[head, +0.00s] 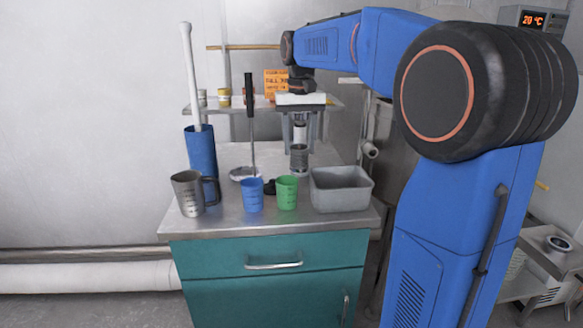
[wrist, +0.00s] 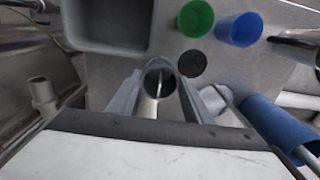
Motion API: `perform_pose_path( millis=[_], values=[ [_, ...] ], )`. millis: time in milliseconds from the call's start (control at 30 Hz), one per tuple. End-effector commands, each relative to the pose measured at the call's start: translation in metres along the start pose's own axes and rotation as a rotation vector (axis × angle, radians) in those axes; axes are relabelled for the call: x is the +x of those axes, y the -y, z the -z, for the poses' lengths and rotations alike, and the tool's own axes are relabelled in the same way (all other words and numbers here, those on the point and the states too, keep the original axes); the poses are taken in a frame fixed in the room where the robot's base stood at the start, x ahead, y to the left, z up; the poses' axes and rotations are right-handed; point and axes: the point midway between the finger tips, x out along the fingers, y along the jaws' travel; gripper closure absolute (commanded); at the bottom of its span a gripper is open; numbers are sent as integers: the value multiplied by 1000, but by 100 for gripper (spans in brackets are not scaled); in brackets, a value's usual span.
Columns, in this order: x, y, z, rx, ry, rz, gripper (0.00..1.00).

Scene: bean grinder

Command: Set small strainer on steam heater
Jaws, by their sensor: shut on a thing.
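My gripper (head: 299,125) points down over the back of the counter, its fingers shut on a grey metal cylinder (head: 299,157). In the wrist view the cylinder (wrist: 160,78) sits between the fingertips (wrist: 158,88) and shows a dark round opening. I cannot tell for sure that it is the small strainer, or whether its base touches the counter. A tool with a long black handle (head: 249,100) and a round pale head stands left of it. A unit with an orange 20 °C display (head: 535,20) is at the upper right; I cannot tell whether it is the steam heater.
The counter (head: 190,228) holds a metal jug (head: 187,194), a blue cup (head: 252,195), a green cup (head: 287,193), a grey bin (head: 341,190) and a tall blue holder (head: 201,152). A dark disc (wrist: 192,63) lies near the held cylinder. A shelf with small jars is behind.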

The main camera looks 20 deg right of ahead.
Motion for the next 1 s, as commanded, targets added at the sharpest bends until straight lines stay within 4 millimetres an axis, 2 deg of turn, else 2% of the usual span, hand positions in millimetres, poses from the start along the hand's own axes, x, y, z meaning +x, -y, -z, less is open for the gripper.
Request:
perform_pose_path(
  millis=[100,300,567,967,1000],
  values=[
    [13,0,0,0,1,0,89],
    [25,0,0,0,0,0,89],
    [57,0,0,0,0,0,89],
    [62,0,0,0,1,0,89],
    [62,0,0,0,1,0,45]
  ],
)
